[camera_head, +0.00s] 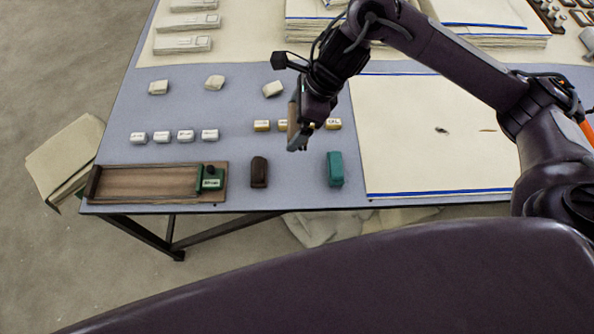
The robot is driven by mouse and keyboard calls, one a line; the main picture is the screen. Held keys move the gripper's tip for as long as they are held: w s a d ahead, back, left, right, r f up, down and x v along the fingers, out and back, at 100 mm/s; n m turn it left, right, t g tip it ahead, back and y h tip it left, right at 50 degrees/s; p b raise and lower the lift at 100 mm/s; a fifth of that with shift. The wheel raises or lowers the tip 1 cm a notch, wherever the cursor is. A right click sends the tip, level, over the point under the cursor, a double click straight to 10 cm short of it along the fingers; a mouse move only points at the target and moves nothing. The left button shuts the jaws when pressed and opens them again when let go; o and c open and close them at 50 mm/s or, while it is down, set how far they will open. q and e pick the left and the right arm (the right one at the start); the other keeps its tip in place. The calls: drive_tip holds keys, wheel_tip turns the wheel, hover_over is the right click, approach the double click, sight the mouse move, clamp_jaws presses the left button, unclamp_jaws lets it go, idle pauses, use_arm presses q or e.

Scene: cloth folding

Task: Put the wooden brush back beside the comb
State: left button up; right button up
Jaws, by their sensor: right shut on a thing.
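My right gripper (303,128) is above the grey table, over a row of small tan labelled blocks. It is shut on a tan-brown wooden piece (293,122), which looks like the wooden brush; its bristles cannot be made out. The gripper hides part of it and some of the blocks behind. I cannot pick out a comb for certain. A dark brown upright block (259,172) and a teal block (335,168) stand apart near the table's front edge. My left gripper is not in view.
A cream cloth (430,105) with blue edges lies flat at right. Folded stacks (490,38) stand at the back.

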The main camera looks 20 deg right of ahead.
drive_tip(key=shift+f, duration=0.15)
drive_tip(key=shift+n, duration=0.3)
wheel_tip(320, 180, down, 14)
drive_tip(key=shift+f+b, duration=0.25)
drive_tip(key=shift+b, duration=0.35)
drive_tip(key=shift+f, duration=2.5)
drive_tip(key=o, duration=0.6)
drive_tip(key=shift+d, duration=0.1)
drive_tip(key=v, duration=1.2)
drive_tip(key=shift+b, duration=0.4)
